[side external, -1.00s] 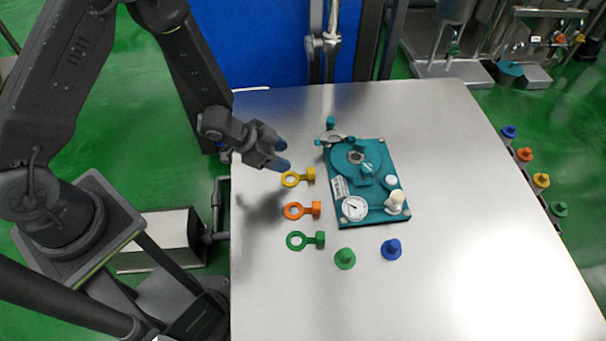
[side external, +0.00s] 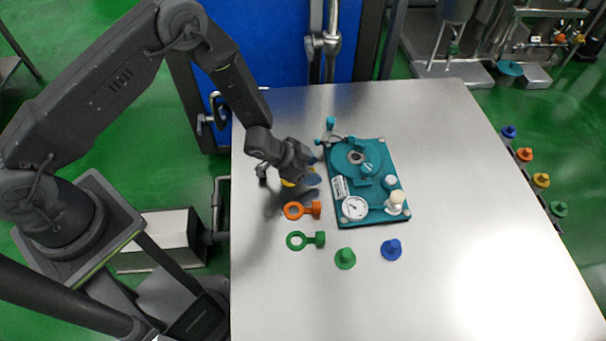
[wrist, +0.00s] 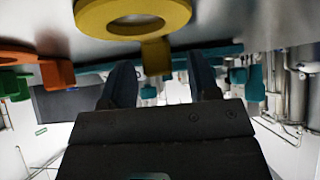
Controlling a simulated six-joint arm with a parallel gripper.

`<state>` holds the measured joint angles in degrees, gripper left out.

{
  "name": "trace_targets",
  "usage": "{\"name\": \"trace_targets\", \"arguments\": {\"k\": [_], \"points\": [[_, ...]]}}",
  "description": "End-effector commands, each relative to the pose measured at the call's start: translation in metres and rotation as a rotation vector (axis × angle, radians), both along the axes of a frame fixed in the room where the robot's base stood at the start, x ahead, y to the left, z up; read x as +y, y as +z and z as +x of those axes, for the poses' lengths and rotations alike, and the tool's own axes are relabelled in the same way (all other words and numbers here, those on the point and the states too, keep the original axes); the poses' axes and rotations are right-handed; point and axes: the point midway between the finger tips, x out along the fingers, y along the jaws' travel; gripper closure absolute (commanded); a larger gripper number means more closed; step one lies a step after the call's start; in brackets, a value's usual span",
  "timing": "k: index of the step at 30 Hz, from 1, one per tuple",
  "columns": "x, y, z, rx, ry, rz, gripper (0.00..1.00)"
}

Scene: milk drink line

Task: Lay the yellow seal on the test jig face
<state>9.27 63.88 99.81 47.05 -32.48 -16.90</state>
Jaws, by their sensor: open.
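The yellow seal (side external: 288,184) lies on the metal table, mostly hidden by my gripper (side external: 314,170) in the side view. In the wrist view the yellow seal (wrist: 134,16) shows as a flat ring at the top. Its tab and block point down between the two dark fingers of my gripper (wrist: 161,72). The fingers are apart, one on each side of the block, with gaps showing. The teal test jig (side external: 372,200) stands just right of my gripper. Its round face (side external: 357,157) has a dark hole in the middle.
An orange seal (side external: 302,210) and a green seal (side external: 305,240) lie nearer the front. A green plug (side external: 345,258) and a blue plug (side external: 391,249) stand below the jig. The jig carries a gauge (side external: 355,208) and white knobs. The table's right side is clear.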

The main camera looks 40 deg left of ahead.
Motion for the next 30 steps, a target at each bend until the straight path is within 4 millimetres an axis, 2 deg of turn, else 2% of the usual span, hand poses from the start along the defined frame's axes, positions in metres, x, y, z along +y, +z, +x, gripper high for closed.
{"name": "trace_targets", "arguments": {"k": [3,20,30], "points": [[0.0002,0.0001,-0.0002,0.000,0.000,0.000,0.47],[0.0005,0.0003,-0.0003,0.000,0.000,0.000,1.00],[0.0004,0.0023,-0.0001,0.000,-0.001,0.001,1.00]]}}
